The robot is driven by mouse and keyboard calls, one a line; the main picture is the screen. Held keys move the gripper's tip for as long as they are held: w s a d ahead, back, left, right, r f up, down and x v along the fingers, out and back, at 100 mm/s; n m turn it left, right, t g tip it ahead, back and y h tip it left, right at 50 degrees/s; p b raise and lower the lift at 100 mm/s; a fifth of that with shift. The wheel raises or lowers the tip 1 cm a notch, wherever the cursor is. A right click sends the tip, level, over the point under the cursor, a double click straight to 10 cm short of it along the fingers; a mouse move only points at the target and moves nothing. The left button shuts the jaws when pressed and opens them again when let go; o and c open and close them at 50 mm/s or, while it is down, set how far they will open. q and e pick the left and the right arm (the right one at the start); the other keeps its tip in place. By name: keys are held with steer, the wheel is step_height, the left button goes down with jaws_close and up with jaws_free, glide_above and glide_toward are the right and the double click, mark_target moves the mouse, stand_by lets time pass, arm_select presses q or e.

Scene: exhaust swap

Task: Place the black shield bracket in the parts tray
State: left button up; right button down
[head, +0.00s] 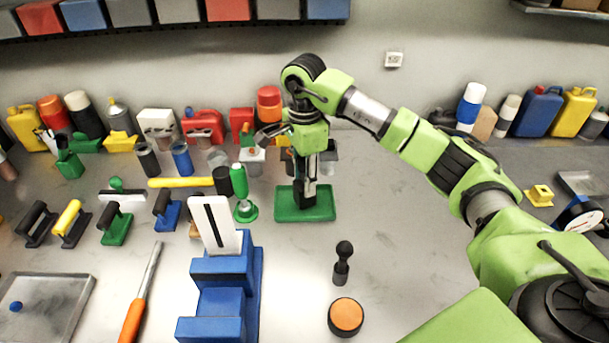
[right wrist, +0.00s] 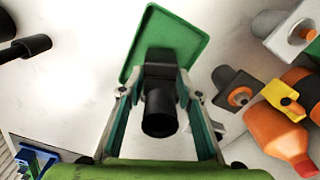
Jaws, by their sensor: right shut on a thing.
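The green parts tray (head: 327,213) lies on the bench near the middle of the head view; it also shows in the right wrist view (right wrist: 178,33). My right gripper (head: 307,183) points down over the tray. In the right wrist view its fingers (right wrist: 165,103) are closed on the sides of the black shield bracket (right wrist: 159,112), a dark part with a round cylindrical end facing the camera. The bracket's lower part (head: 303,197) shows below the fingers, within the tray's outline. I cannot tell whether it touches the tray floor. My left gripper is not in view.
A blue stepped stand (head: 222,272) with a white slotted plate is left of the tray. A green-handled tool (head: 241,190) stands close to the tray's left side. Several bottles and cans line the back. A black knobbed tool (head: 343,262) and an orange-topped puck (head: 346,316) stand in front.

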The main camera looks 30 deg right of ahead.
steer(key=shift+f, duration=0.15)
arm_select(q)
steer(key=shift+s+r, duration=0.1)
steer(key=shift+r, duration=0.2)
arm_select(e)
steer(key=shift+f, duration=0.15)
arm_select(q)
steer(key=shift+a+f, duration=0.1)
arm_select(e)
steer(key=shift+f, duration=0.1)
steer(key=c, duration=1.5)
jaws_free()
steer(key=shift+f, duration=0.1)
